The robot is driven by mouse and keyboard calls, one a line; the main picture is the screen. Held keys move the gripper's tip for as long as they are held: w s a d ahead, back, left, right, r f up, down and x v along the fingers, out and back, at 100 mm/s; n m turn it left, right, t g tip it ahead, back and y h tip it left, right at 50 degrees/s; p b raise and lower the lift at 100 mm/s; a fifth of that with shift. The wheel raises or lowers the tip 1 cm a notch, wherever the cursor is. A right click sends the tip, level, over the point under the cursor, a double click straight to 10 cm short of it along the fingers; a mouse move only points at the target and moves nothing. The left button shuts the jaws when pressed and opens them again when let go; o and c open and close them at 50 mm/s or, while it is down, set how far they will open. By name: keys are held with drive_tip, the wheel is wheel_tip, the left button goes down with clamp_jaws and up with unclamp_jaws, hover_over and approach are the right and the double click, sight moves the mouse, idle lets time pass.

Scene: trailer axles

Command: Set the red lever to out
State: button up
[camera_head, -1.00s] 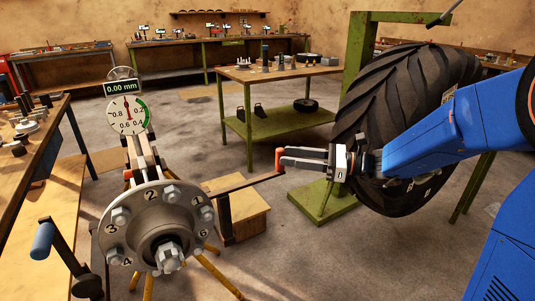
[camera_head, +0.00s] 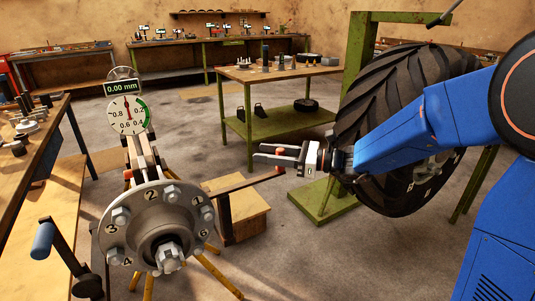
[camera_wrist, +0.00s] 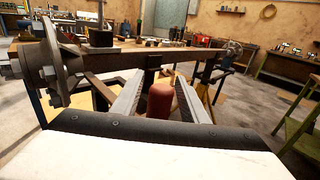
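The lever is a dark flat bar (camera_head: 250,182) running right from a post beside a wooden block, with a red upright handle at its right end. In the head view the handle's lower part (camera_head: 278,169) shows below my gripper (camera_head: 266,154), and the fingers hide part of the rest. In the wrist view the red handle (camera_wrist: 160,101) stands between the two fingers of my gripper (camera_wrist: 159,84). The fingers are open, one on each side of the handle, with a gap visible at both sides.
A wheel hub (camera_head: 160,225) with numbered studs stands to the left, with a dial gauge (camera_head: 128,114) behind it. A large tyre (camera_head: 400,120) is close to my arm on the right. A green-framed table (camera_head: 270,75) stands behind. Bare floor lies around the block.

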clamp_jaws()
drive_tip(key=w+a+n+g, duration=0.3)
drive_tip(key=a+g, duration=0.1)
drive_tip(key=a, duration=0.1)
drive_tip(key=shift+w+g, duration=0.3)
drive_tip(key=shift+a, duration=0.15)
drive_tip(key=shift+o, duration=0.2)
unclamp_jaws()
drive_tip(key=shift+a, duration=0.1)
drive_tip(key=shift+d, duration=0.2)
drive_tip(key=w+d, duration=0.1)
drive_tip(key=d, duration=1.6)
drive_tip(key=shift+w, duration=0.15)
